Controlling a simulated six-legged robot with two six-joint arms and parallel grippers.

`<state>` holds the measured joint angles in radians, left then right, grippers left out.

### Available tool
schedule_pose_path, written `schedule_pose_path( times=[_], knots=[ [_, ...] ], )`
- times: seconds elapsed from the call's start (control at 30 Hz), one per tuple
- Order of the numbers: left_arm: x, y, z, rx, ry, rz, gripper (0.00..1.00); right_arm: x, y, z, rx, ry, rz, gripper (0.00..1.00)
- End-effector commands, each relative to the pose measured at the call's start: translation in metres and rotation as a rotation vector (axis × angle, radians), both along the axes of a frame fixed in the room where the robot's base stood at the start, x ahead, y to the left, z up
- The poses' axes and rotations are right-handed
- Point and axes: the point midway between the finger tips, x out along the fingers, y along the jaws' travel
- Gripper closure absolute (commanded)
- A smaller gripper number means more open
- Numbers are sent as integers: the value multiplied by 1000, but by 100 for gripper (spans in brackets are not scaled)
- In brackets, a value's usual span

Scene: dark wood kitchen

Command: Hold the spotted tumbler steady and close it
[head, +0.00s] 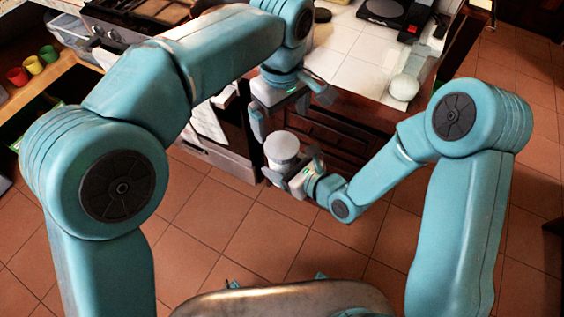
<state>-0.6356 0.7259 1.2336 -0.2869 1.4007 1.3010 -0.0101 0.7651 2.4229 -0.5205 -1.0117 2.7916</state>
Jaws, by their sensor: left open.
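The tumbler (283,154) is a pale grey-white cup with a round, light top (282,144), seen from above. No spots can be made out at this size. I cannot tell whether the round top is a separate lid resting on it. My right gripper (294,168) comes from the right, with its fingers on either side of the tumbler, and holds it upright above the floor in front of the cabinets. My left gripper (289,116) is open just above and behind the tumbler, pointing down, with nothing seen between its fingers.
A white-tiled counter (349,72) on dark wood cabinets (330,140) lies behind the grippers. A clear glass vessel (405,85) and a black appliance (395,12) stand on it. An oven (220,140) is at left. Coloured cups (33,65) sit on a shelf. The tiled floor (220,215) is clear.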

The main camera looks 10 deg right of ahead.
Motion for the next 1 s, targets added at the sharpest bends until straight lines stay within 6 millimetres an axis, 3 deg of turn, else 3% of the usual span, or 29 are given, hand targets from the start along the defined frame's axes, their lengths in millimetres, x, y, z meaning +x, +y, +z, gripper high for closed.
schedule_pose_path(
  times=[0.27, 0.7, 1.0],
  knots=[
    [0, 0, -6, -1, 2, -1, 0, 0, 0, 1, 1, -3, -1, 100],
    [0, 0, -69, -2, 3, -2, 0, 0, 0, 1, 1, -3, -1, 100],
    [0, 0, -81, -4, 0, -2, 0, 0, 0, 1, 1, -3, -1, 100]
  ],
)
